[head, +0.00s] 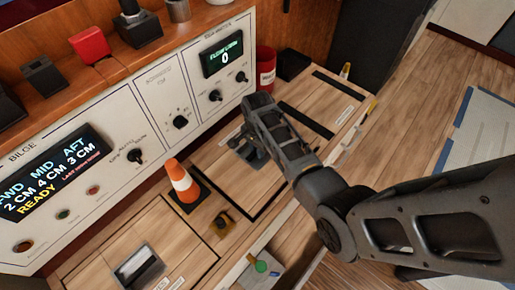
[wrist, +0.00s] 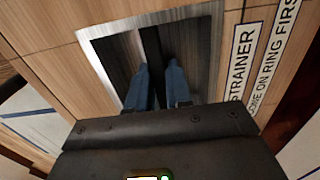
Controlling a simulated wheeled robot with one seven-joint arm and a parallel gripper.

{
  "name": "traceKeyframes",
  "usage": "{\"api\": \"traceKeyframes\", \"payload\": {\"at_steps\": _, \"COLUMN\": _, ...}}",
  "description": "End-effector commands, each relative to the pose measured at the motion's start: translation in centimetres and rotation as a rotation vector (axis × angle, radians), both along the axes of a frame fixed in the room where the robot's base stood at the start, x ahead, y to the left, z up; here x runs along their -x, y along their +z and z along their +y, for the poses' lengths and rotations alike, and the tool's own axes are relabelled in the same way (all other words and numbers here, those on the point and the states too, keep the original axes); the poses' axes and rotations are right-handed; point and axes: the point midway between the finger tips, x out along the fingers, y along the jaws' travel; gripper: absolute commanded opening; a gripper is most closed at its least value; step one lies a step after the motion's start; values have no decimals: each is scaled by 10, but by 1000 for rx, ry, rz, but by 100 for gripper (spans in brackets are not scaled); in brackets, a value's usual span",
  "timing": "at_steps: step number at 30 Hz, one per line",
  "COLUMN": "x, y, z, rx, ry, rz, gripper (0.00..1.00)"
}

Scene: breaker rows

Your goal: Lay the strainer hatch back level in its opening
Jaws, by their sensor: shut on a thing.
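The strainer hatch (head: 228,187) is a wooden panel on the bench top in the head view. A black gap shows along its near and right sides. In the wrist view, its wood (wrist: 52,62) carries a metal-framed recess (wrist: 214,45) and a label reading "STRAINER" (wrist: 242,62). My gripper (wrist: 158,85) reaches into the recess, its two blue-grey fingers shut around a dark bar-like pull (wrist: 152,45). In the head view my gripper (head: 252,155) is over the hatch's far part. Its fingertips are partly hidden, and I cannot tell whether the hatch lies exactly level.
Another hatch with a recess (head: 139,267) lies nearer left. The control panel (head: 150,110) rises behind; a red can (head: 266,68) stands at the back. Open floor lies right.

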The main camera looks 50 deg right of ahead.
Motion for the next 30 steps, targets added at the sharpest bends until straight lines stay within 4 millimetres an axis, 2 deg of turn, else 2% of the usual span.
{"api": "traceKeyframes", "payload": {"at_steps": 30, "x": -2, "y": -25, "z": 0, "rx": 1, "ry": 0, "rz": -3, "gripper": 0}}
